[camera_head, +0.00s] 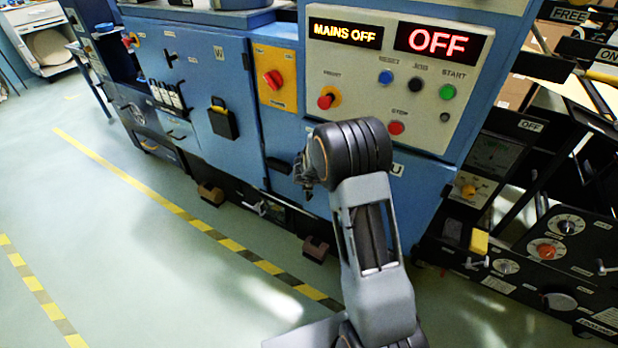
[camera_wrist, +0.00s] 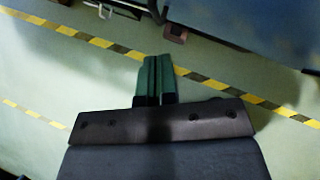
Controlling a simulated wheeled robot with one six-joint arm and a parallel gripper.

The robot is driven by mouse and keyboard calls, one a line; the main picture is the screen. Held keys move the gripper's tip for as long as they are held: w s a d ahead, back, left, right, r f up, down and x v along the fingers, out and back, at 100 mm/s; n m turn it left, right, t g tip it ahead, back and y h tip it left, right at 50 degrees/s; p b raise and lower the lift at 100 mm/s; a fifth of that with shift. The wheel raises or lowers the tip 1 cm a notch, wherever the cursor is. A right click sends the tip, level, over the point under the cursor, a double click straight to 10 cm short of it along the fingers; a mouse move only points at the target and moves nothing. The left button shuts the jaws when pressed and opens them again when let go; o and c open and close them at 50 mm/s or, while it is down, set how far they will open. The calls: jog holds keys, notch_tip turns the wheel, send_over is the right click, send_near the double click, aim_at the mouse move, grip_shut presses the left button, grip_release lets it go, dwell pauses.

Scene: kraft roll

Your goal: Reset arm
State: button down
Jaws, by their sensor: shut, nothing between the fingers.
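My gripper (camera_wrist: 154,80) shows in the wrist view with its two green fingers pressed together and nothing between them. It points over the pale green floor, near a yellow-and-black floor stripe. In the head view my arm rises from the bottom and bends over in front of the blue machine cabinet (camera_head: 225,165). My gripper is mostly hidden behind the arm's dark joint there; only a small dark part shows at the joint's left.
The control panel (camera_head: 345,75) reads MAINS OFF and OFF and carries several buttons. A red rotary switch (camera_head: 273,80) sits on a yellow plate left of it. A dark machine with dials (camera_head: 566,226) stands at right. Striped tape (camera_head: 145,187) crosses open floor at left.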

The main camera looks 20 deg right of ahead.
jog(key=s+a+r+n+g+y+p, duration=0.1)
jog(key=s+a+r+n+y, duration=0.4)
jog(key=n, duration=0.8)
jog(key=s+a+r+n+g+y+p, duration=0.15)
jog(key=s+a+r+n, duration=0.4)
jog(key=n, duration=0.75)
jog(key=s+d+r+n+h+p, duration=0.1)
jog(key=s+r+n+h+p, duration=0.1)
jog(key=s+r+n, duration=0.5)
jog(key=s+d+r+n+h+p, duration=0.1)
jog(key=s+d+r+n+p, duration=0.1)
jog(key=s+r+n, duration=0.5)
jog(key=shift+s+d+r+n+g+h+p, duration=0.15)
jog(key=shift+s+r+n+g+h+p, duration=0.4)
jog(key=shift+s, duration=2.35)
jog(key=c, duration=1.9)
grip_release()
jog(key=shift+r+m, duration=0.15)
jog(key=shift+m, duration=0.1)
